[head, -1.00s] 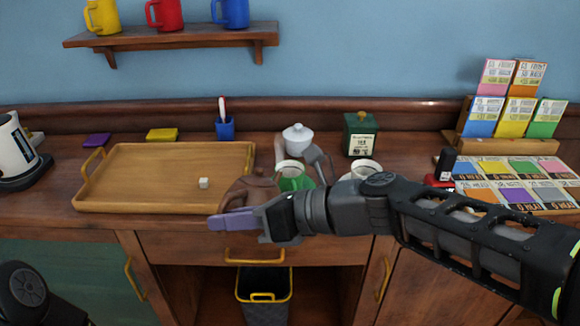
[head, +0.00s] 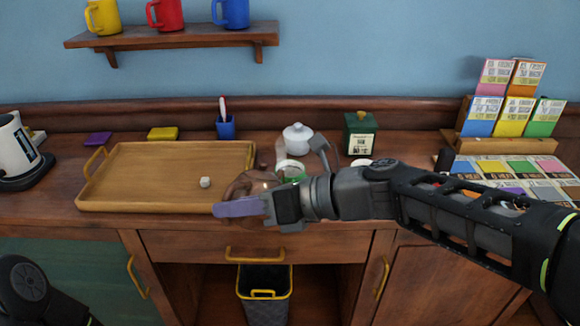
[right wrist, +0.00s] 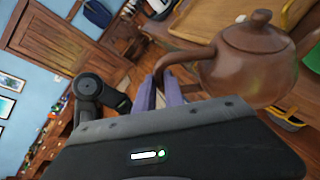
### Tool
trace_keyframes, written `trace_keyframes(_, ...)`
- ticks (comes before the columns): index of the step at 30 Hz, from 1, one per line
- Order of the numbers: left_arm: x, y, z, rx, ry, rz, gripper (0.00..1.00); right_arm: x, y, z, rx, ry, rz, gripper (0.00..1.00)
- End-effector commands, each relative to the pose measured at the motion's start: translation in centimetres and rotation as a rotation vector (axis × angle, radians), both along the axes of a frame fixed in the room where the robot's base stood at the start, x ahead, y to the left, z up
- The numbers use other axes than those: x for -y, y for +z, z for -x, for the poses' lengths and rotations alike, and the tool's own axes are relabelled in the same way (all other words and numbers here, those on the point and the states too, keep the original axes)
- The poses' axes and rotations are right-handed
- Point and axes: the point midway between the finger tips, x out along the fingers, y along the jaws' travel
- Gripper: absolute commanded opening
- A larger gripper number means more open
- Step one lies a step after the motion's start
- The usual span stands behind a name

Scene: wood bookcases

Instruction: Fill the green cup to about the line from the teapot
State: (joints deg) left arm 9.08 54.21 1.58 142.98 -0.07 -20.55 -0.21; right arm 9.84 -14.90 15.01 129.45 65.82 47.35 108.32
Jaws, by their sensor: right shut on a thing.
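The brown teapot (head: 243,185) is held by my right gripper (head: 232,208), whose purple fingers are shut on its handle. The right wrist view shows the teapot body and lid (right wrist: 245,65) beside the fingers (right wrist: 163,95). In the head view the teapot is partly hidden behind the gripper, just left of the green cup (head: 293,179). The cup's pale rim and a strip of green show; my right wrist covers the rest. The line and the level inside cannot be made out, and no stream of liquid is visible. My left gripper is out of view.
A white lidded pot (head: 298,138) and a green tea box (head: 361,134) stand behind. Another white-rimmed vessel (head: 361,162) is mostly hidden by my arm.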

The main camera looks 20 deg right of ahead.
Motion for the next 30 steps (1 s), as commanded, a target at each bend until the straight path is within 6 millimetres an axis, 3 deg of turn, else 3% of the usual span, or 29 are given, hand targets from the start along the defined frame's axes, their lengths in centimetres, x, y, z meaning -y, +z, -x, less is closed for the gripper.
trace_keyframes(30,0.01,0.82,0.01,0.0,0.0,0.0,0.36,0.48,1.02,-0.64,-0.027,0.0,-0.025,0.0)
